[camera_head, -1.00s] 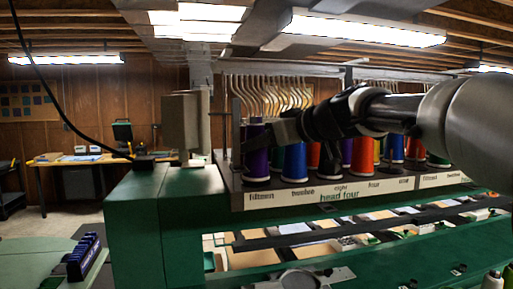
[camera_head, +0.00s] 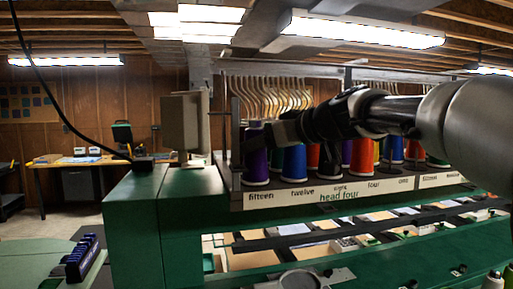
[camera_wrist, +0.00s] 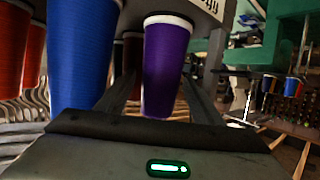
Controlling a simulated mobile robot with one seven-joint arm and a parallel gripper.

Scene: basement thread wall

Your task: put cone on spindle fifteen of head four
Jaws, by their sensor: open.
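A purple cone (camera_head: 256,158) stands upright on the rack, above the "fifteen" label of the strip marked head four (camera_head: 340,196). In the wrist view, which is upside down, the purple cone (camera_wrist: 166,62) shows between the two fingers. My gripper (camera_head: 272,135) is at the cone's right side in the head view, and its fingers look apart and clear of the cone in the wrist view (camera_wrist: 160,88). The spindle inside the cone is hidden.
A blue cone (camera_head: 294,161) stands close to the right, with several red, green and orange cones beyond, partly behind my arm. Curved thread guides (camera_head: 265,95) hang behind and above the rack. A grey box (camera_head: 181,122) stands to the left.

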